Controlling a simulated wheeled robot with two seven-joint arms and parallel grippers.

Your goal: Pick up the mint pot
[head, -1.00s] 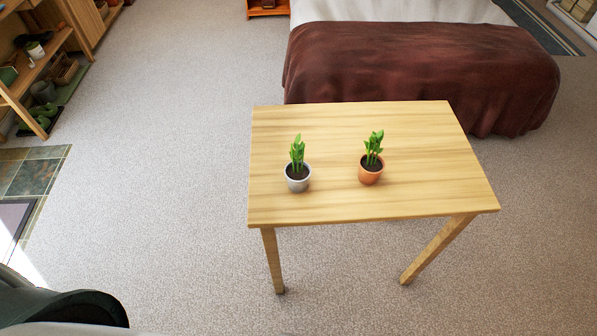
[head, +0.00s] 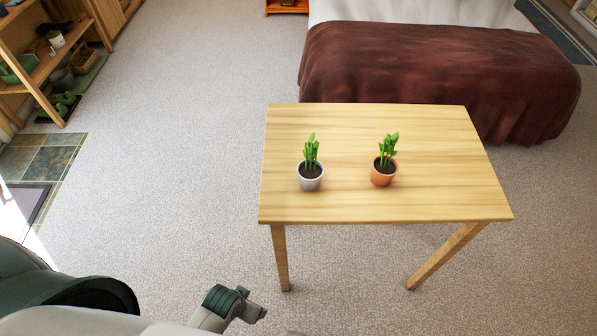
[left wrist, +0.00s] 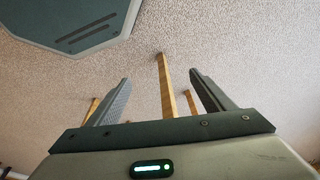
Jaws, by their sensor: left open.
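Two small potted plants with upright green leaves stand on a light wooden table (head: 420,205) in the head view. The left one is in a pale grey-white pot (head: 311,184), the right one in a terracotta-orange pot (head: 383,180). I cannot tell from the leaves or colours which is the mint pot. My left gripper (left wrist: 159,76) shows in the left wrist view with its two fingers spread apart and nothing between them. It is low in front of the table, with table legs visible beyond the fingers. My right gripper is not in view.
A bed with a dark red-brown blanket (head: 430,75) stands behind the table. A wooden shelf (head: 45,68) at the upper left holds several pots and a basket. Carpet (head: 170,150) is clear left of the table.

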